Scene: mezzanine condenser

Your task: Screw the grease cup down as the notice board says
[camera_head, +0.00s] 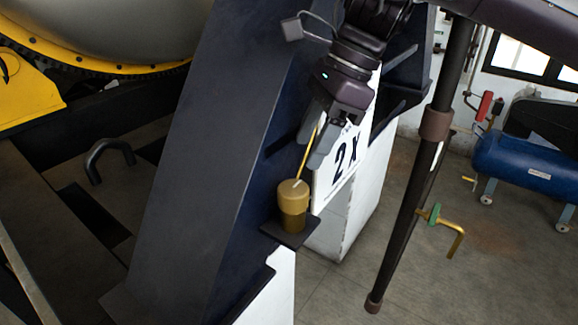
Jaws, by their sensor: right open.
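The grease cup (293,206) is a brass-coloured cylinder with a lighter domed top. It stands upright on a small dark shelf (290,234) on the side of a dark slanted column. A thin yellow rod (305,156) rises from the cup's top toward the space between my right gripper's fingers. The notice board (345,161) is white, reads "2 X" and is partly behind my gripper. My right gripper (311,150) is open just above the cup, pointing down. I cannot tell whether a finger touches the rod. My left gripper is out of view.
The dark column (215,160) stands close at the left of the cup. A dark pipe (408,210) with a brass tap (453,240) runs down at the right. A blue tank (525,165) stands farther back. The floor between is clear.

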